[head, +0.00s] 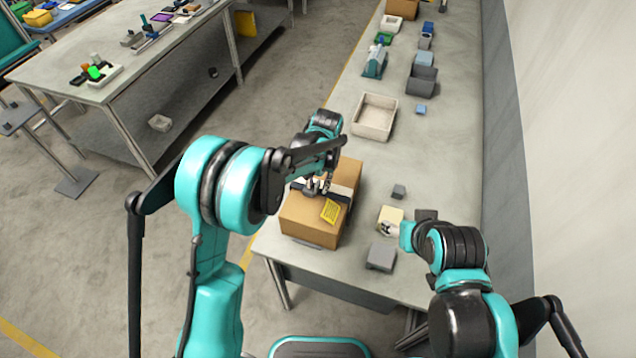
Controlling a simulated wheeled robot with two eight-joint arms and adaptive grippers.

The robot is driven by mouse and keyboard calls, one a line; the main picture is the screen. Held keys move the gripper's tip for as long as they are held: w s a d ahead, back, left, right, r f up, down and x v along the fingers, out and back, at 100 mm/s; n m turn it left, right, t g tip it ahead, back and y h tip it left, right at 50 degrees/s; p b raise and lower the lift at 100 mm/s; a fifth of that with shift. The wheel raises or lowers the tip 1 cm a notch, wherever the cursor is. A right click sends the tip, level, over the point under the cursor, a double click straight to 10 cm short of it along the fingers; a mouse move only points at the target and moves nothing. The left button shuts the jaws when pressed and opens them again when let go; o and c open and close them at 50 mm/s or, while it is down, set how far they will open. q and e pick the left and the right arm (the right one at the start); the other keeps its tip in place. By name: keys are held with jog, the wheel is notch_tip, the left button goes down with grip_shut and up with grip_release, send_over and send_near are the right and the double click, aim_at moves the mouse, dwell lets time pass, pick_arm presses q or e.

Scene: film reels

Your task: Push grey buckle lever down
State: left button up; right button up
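A brown cardboard box (309,222) sits at the near left of the long table. A dark strap (340,193) with a pale band beside it runs across its top, and a yellow label (330,211) lies on the near part. My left gripper (317,188) is over the middle of the box top, at the strap, pointing down. Its fingers are small here, and I cannot tell whether they are open or touching. The grey buckle lever cannot be made out; the gripper and arm cover that area. My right arm reaches in at the lower right, its gripper end unclear beside a cream block (391,214).
Grey blocks (381,257) and (399,191) lie right of the box on the table (445,150). A beige tray (374,117) stands behind it. Several bins and small items line the far end. A wall borders the right side. Another workbench (120,60) stands at the left.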

pick_arm(q)
grip_shut()
jog(key=shift+s+d+f+y+b, duration=0.15)
jog(key=shift+d+y+b, duration=0.15)
jog(key=shift+y+b, duration=0.2)
jog(key=y+b, duration=0.1)
jog(key=d+t+y+b, duration=0.1)
jog(key=y+b, duration=0.1)
jog(key=shift+s+f, duration=0.1)
jog(key=shift+f, duration=0.25)
jog(key=shift+d+r+t+y+b, duration=0.15)
jog(key=shift+t+y+b, duration=0.15)
jog(key=shift+y+b, duration=0.3)
jog(key=shift+r, duration=0.1)
grip_release()
jog(key=shift+r, duration=0.1)
